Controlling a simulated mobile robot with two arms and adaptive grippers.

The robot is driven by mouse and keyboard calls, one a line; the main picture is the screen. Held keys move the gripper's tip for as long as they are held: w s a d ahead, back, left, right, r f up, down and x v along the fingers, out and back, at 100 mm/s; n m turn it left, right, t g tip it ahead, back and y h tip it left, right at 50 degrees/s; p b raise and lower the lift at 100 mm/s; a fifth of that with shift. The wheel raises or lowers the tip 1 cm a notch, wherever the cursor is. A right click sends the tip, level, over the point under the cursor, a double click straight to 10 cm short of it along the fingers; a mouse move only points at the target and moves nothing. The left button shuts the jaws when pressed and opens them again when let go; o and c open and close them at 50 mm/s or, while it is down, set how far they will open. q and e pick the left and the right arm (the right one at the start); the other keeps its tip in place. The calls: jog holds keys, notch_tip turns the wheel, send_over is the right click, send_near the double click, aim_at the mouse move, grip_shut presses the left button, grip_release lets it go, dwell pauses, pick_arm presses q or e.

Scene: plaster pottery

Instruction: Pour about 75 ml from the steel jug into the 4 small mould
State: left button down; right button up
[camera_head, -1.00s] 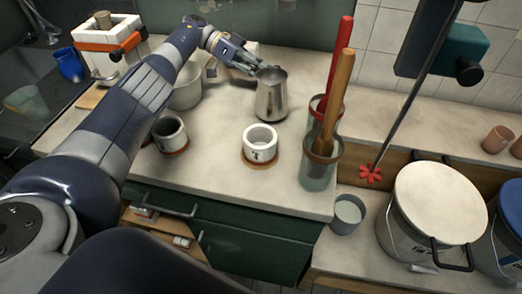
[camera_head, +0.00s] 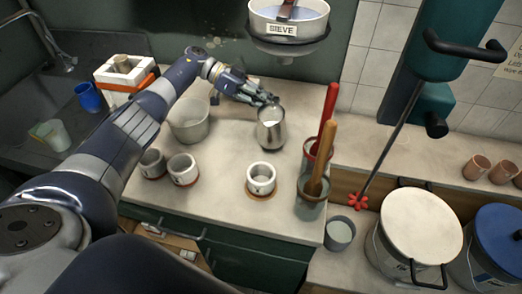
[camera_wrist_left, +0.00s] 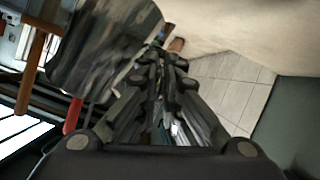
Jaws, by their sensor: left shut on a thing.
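The steel jug (camera_head: 271,130) stands roughly upright near the back middle of the worktop, with pale liquid showing in its mouth. My left gripper (camera_head: 266,100) is shut on the jug at its far side, by the handle; the fingers partly hide the grip. In the left wrist view the jug (camera_wrist_left: 105,45) fills the upper left beside the closed fingers (camera_wrist_left: 160,75). A small white round mould (camera_head: 261,180) sits on a brown base in front of the jug. Two similar moulds (camera_head: 183,170) (camera_head: 151,164) stand further left. Their markings are too small to read. My right gripper is out of view.
A pale bucket (camera_head: 189,124) is left of the jug. A sieve (camera_head: 289,30) hangs above the back. Large lidded buckets (camera_head: 420,225) stand at lower right. The worktop between moulds is clear.

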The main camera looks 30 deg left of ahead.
aim_at(262, 106)
pick_arm(q)
jog(key=s+p, duration=0.1)
jog(key=r+m+t+p, duration=0.1)
jog(key=p, duration=0.1)
jog(key=s+m+p, duration=0.1)
jog(key=shift+s+d+r+t+p, duration=0.25)
jog(key=shift+s+d+t+p, duration=0.05)
jog(key=shift+d+p, duration=0.1)
jog(key=shift+s+d+r+m+t+y+p, duration=0.15)
jog(key=shift+s+m+t+y+p, duration=0.2)
jog(key=shift+s+p, duration=0.35)
jog(key=shift+s+m, duration=0.25)
jog(key=shift+s+d+r+m+t, duration=0.15)
jog(key=shift+s+r+m+t, duration=0.2)
jog(key=shift+r+m+t, duration=0.15)
jog(key=shift+s+r, duration=0.2)
jog(key=shift+r, duration=0.1)
jog(key=shift+s+d+r+m+t+b, duration=0.1)
jog(key=shift+s+r+m+t+b, duration=0.25)
jog(key=shift+r+m+t, duration=0.15)
jog(key=shift+s+d+r+m+t+b, duration=0.1)
jog(key=shift+s+r+m+t+b, duration=0.1)
jog(key=shift+r+m+t+b, duration=0.3)
jog(key=shift+s+r+b, duration=0.25)
jog(key=shift+r+b, duration=0.05)
jog(key=shift+r, duration=0.2)
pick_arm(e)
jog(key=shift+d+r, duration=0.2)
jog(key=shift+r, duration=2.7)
